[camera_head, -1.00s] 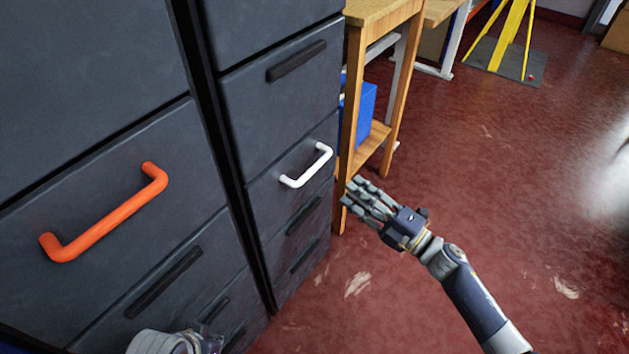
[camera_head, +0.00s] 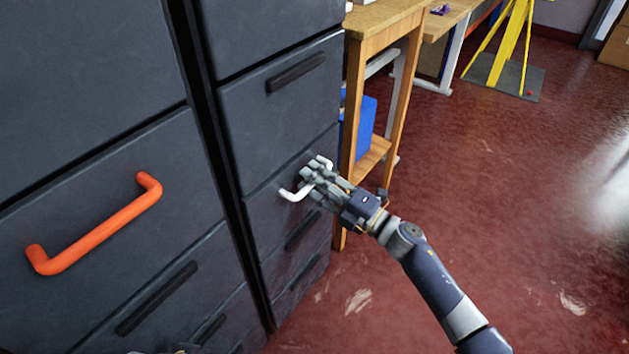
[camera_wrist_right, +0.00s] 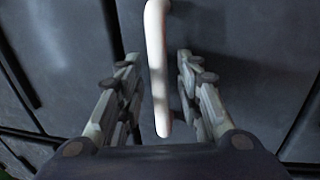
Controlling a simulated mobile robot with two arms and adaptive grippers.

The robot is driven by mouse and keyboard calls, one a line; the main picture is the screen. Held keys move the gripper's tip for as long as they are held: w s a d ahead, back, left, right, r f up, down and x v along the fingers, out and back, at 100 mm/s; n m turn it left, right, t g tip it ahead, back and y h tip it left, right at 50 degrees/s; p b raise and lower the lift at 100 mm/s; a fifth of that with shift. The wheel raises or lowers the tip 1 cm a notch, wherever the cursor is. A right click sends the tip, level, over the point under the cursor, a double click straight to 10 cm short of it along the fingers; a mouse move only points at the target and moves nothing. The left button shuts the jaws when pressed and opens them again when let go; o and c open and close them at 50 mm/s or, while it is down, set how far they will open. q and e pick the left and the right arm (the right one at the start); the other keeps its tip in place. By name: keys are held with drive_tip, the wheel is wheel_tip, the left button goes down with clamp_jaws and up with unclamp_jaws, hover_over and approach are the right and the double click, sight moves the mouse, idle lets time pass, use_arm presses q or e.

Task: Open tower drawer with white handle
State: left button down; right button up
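The white handle (camera_head: 290,193) is on a dark grey drawer (camera_head: 268,213) of the narrow tower in the head view. The drawer looks closed. My right gripper (camera_head: 314,178) is at the handle and hides its middle part. In the right wrist view the white handle (camera_wrist_right: 157,75) runs between the two spread fingers of my right gripper (camera_wrist_right: 159,95), with a gap on each side. My left gripper is not clearly visible; only a small bit of my body shows at the bottom edge of the head view.
An orange handle (camera_head: 98,228) is on the wider cabinet at the left. A wooden table (camera_head: 384,22) with a blue box (camera_head: 362,126) under it stands just right of the tower. Red floor (camera_head: 500,190) is clear at the right.

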drive_tip(key=shift+c, duration=0.6)
clamp_jaws()
drive_tip(key=shift+s, duration=0.1)
